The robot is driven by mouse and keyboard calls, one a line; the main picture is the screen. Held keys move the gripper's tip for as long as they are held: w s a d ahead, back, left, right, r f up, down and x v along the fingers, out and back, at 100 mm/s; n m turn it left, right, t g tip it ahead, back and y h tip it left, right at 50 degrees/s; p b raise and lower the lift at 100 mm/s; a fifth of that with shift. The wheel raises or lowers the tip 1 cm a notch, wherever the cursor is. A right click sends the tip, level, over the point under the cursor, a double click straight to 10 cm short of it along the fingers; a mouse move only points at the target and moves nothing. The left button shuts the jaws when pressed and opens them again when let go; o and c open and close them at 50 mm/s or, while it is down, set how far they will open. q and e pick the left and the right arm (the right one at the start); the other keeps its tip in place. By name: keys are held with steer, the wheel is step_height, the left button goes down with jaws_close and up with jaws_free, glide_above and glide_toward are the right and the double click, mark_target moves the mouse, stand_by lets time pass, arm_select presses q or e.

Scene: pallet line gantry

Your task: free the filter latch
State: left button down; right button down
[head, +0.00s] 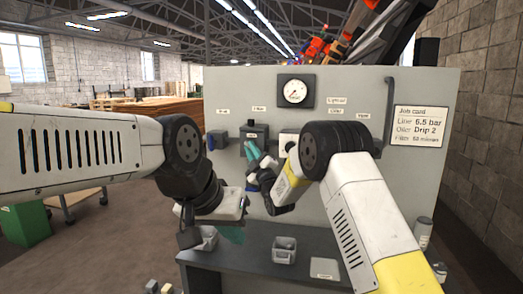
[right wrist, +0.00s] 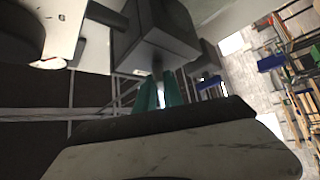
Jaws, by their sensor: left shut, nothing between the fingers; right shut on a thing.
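A grey box-shaped unit (head: 256,132) is mounted on the upright panel in the head view. Its dark block fills the upper middle of the right wrist view (right wrist: 160,40). My right gripper (head: 253,152) has its teal fingers against the lower part of this unit. In the right wrist view the fingers (right wrist: 160,93) are close together just under the block, shut on a small part, apparently the filter latch, mostly hidden between them. My left gripper (head: 233,236) is shut and empty, low over the bench, left of centre.
The grey panel (head: 420,165) carries a round gauge (head: 295,92), a blue-ended fitting (head: 216,140) and a job card (head: 420,125). Bottles (head: 423,232) stand at the right.

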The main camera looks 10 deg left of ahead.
steer(key=shift+a+f+m+t+h, duration=0.15)
steer(key=shift+m+t+h, duration=1.2)
steer(key=shift+m+h, duration=1.5)
steer(key=shift+a+f+m+t+h, duration=0.1)
steer(key=shift+m+t+h, duration=1.6)
steer(key=shift+m, duration=1.85)
steer(key=shift+a+f+m+t+h, duration=0.15)
steer(key=shift+m+t+h, duration=0.8)
steer(key=shift+m+h, duration=2.1)
steer(key=shift+r+m, duration=0.1)
steer(key=shift+m, duration=0.35)
steer(key=c, duration=1.5)
jaws_free()
steer(key=shift+o, duration=0.2)
steer(key=v, duration=0.7)
steer(key=shift+s+f, duration=0.25)
steer(key=shift+s, duration=0.05)
